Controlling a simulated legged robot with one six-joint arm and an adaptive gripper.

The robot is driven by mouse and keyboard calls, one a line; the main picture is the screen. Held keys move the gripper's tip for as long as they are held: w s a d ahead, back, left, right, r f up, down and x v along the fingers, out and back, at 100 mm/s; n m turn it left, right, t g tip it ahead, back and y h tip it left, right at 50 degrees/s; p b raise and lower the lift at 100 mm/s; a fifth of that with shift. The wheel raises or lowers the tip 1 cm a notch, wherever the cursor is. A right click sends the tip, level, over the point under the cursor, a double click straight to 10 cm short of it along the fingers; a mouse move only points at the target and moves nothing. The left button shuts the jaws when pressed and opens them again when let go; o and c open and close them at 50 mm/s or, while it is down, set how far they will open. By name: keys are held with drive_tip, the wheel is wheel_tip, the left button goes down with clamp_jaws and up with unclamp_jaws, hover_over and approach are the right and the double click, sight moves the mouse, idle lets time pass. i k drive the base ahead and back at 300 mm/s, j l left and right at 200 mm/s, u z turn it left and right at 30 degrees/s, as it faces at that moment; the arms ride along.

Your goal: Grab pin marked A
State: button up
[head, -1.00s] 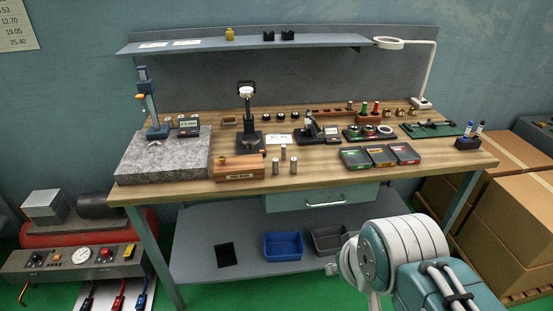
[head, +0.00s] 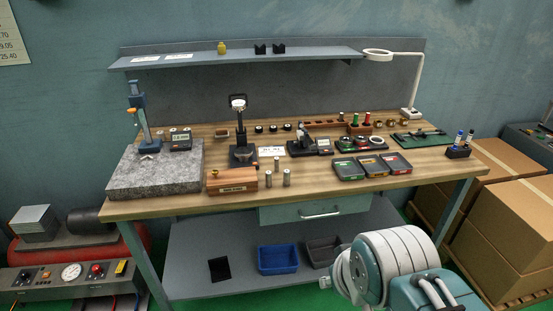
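Three small grey metal pins stand upright on the wooden bench top, just right of a wooden block: a left one (head: 268,179), a back one (head: 276,164) and a right one (head: 287,178). Their markings are too small to read, so I cannot tell which is A. The wooden block (head: 232,181) has a label plate and a brass-coloured piece on top. My arm shows at the lower right, in front of the bench and apart from the pins. My gripper is mostly hidden by my arm, and its fingers cannot be made out.
A granite slab (head: 155,172) with a height gauge (head: 141,118) stands at the left. A dial stand (head: 241,135) is behind the block. Three open-topped trays (head: 371,165) lie right of the pins. A shelf (head: 240,58) overhangs the back. Cardboard boxes (head: 515,215) flank the right.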

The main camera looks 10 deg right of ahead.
sight(286, 172)
drive_tip(key=i+j+z, duration=0.3)
drive_tip(key=i, duration=0.35)
drive_tip(key=i+j+z, duration=0.3)
drive_tip(key=i+j, duration=0.25)
